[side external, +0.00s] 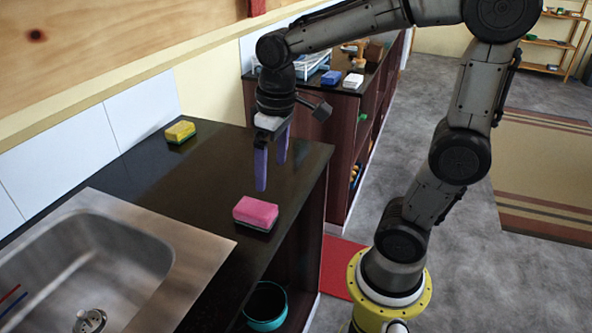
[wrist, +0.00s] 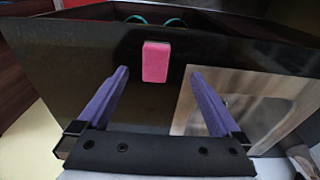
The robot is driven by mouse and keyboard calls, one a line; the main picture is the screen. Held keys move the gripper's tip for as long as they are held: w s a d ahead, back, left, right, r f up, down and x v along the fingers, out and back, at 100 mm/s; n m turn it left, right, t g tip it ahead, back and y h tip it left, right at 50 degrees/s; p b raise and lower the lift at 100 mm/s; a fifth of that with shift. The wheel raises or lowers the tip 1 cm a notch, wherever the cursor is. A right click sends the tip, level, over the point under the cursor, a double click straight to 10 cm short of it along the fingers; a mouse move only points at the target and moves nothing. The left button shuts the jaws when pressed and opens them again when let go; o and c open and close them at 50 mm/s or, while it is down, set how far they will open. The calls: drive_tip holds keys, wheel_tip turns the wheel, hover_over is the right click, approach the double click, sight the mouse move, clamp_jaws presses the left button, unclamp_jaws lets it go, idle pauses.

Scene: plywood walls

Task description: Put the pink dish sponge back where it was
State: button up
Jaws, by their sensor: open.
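The pink dish sponge (side external: 256,212) lies on the dark countertop (side external: 215,172), near its front edge and to the right of the sink. It has a darker layer underneath. In the wrist view the pink sponge (wrist: 156,62) shows ahead of the fingers, between their lines. My gripper (side external: 271,170) has two purple fingers pointing down. It is open and empty, above the counter and a little behind the sponge, apart from it. The wrist view also shows my gripper (wrist: 160,75) with its fingers spread wide.
A yellow sponge (side external: 180,132) lies at the back of the counter near the tiled wall. A metal sink (side external: 85,255) fills the left side. A teal bowl (side external: 266,305) stands in the shelf below. Another counter beyond holds a dish rack (side external: 318,62) and a blue sponge (side external: 331,77).

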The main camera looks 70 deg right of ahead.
drive_tip(key=s+a+r+t, duration=0.1)
drive_tip(key=s+t, duration=0.3)
drive_tip(key=s, duration=0.6)
drive_tip(key=shift+a+r, duration=0.2)
drive_tip(key=shift+a, duration=0.3)
idle(0.5)
